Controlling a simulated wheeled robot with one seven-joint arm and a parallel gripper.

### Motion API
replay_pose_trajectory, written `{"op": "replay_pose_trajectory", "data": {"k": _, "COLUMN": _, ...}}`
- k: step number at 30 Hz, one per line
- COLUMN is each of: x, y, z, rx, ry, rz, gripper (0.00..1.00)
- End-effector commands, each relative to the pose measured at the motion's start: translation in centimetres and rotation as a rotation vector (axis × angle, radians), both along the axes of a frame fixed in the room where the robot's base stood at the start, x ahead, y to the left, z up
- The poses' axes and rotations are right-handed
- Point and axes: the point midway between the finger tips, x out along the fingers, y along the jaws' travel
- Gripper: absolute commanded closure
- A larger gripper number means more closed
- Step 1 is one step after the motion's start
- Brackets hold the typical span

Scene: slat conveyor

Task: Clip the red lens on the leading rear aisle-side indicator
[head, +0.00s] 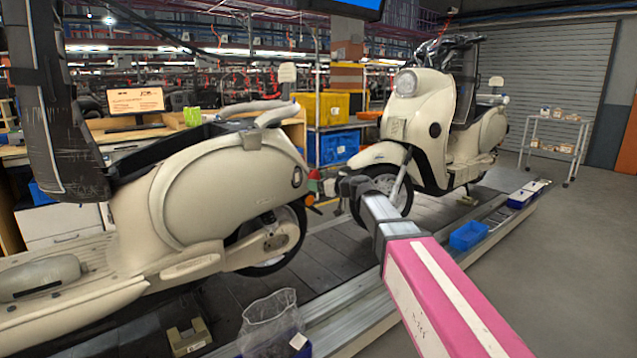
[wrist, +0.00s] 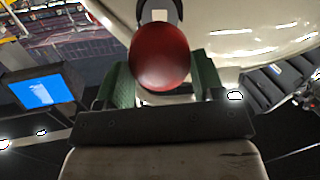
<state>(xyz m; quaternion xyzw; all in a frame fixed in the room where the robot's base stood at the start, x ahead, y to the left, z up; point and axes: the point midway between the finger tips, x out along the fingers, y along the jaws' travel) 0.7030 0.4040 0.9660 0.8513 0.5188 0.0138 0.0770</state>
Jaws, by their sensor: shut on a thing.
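The red lens (wrist: 160,57) is a round dome between the green fingers of my gripper (wrist: 163,80) in the wrist view. A grey mount with a pale square (wrist: 159,14) shows just beyond the lens, close to the cream bodywork; I cannot tell whether lens and mount touch. In the head view my gripper (head: 316,184) is at the tail of the near cream scooter (head: 225,185), beside its rear wheel. A small orange part (head: 312,201) shows just below the gripper. The far-side rear of this scooter is hidden.
A second cream scooter (head: 430,125) stands behind my gripper, its front wheel close to my arm. A blue bin (head: 468,236) and a clear bag (head: 268,318) sit along the conveyor edge. The grey floor at right is clear up to a white trolley (head: 556,138).

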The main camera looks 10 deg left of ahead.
Motion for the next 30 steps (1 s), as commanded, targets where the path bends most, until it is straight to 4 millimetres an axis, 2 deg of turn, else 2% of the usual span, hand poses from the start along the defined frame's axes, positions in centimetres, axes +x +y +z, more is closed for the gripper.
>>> {"op": "replay_pose_trajectory", "data": {"k": 11, "x": 0.7, "y": 1.4, "z": 0.0, "rx": 0.007, "ry": -0.004, "rz": -0.003, "gripper": 0.61}}
{"op": "replay_pose_trajectory", "data": {"k": 30, "x": 3.1, "y": 5.9, "z": -0.3, "rx": 0.006, "ry": -0.003, "rz": -0.003, "gripper": 0.61}}
